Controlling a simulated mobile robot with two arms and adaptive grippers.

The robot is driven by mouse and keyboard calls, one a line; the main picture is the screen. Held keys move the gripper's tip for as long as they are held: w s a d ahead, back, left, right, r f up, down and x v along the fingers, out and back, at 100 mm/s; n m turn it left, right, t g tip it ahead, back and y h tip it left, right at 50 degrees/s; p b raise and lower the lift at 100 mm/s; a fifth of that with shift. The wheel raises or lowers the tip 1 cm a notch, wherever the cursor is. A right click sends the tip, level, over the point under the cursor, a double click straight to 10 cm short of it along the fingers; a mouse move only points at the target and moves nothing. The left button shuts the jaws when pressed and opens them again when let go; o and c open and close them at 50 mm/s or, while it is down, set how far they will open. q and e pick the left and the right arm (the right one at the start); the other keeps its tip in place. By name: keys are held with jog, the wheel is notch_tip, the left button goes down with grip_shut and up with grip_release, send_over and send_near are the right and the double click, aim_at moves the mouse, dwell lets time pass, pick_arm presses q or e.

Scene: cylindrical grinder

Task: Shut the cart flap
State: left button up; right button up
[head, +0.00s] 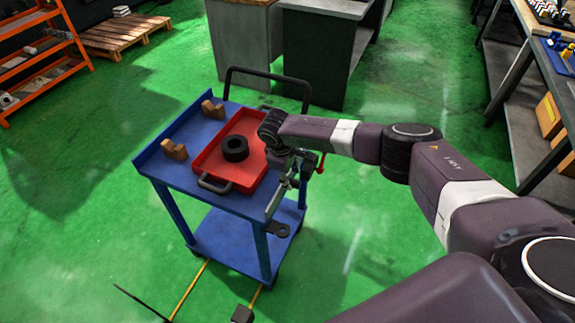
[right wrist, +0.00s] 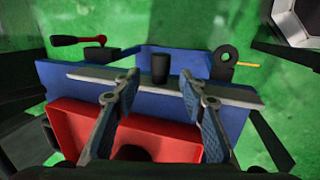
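The blue cart (head: 190,165) stands left of centre in the head view. What looks like its flap, a blue panel with a pale grey strip (right wrist: 235,93), crosses the right wrist view; whether it is open or shut is hard to tell. A short black cylinder (right wrist: 160,68) stands at the strip, in line with the gap between my fingers. My right gripper (right wrist: 155,92) is open and empty above the panel and tray edge. In the head view the right gripper (head: 283,185) is over the cart's right side and partly hides it.
A red tray (head: 205,165) with a black ring (head: 235,149) lies on the cart, beside brown blocks (head: 174,150).

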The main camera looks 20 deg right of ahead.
jog(key=v, duration=0.8)
jog(key=shift+r, duration=0.4)
